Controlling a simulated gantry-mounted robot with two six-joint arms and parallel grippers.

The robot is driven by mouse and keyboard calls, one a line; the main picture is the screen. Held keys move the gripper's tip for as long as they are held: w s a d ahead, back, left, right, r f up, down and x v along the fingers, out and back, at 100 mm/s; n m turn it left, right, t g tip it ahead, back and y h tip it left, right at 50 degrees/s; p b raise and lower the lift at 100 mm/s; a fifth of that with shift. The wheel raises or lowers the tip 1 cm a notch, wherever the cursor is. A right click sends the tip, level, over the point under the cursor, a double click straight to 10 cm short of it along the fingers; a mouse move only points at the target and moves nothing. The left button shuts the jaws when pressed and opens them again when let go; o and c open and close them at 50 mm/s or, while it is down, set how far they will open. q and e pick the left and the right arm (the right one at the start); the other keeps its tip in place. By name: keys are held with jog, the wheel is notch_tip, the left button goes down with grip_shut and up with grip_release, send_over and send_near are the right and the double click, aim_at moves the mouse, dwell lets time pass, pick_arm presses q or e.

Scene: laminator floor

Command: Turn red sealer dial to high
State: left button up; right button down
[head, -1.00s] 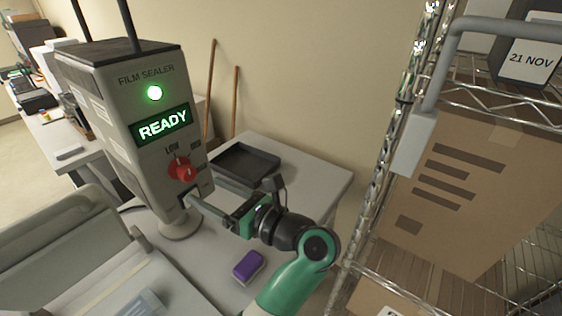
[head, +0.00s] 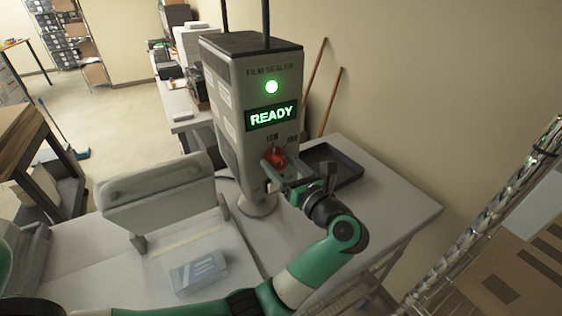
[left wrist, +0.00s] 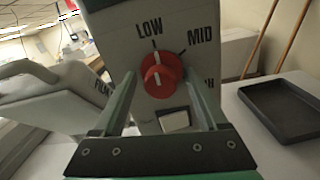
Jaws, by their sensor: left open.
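The red dial (head: 275,158) is on the front of the film sealer (head: 228,105), below a lit green lamp and a green READY display. The left wrist view shows the red dial (left wrist: 162,76) close up, with a roughly vertical white mark. LOW is above it and MID at its upper right; a third label at lower right is mostly hidden by a finger. My left gripper (head: 280,170) is open at the dial. In the left wrist view its fingers (left wrist: 160,85) are left and right of the dial; I cannot tell whether they touch it. My right gripper is out of view.
A black tray (head: 335,163) lies on the table right of the sealer. A grey lidded machine (head: 160,193) and a clear bluish pack (head: 198,272) are at the left front. A wire rack with a cardboard box (head: 510,262) stands at the right.

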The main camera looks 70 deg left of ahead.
pick_arm(q)
grip_shut()
dwell(0.4)
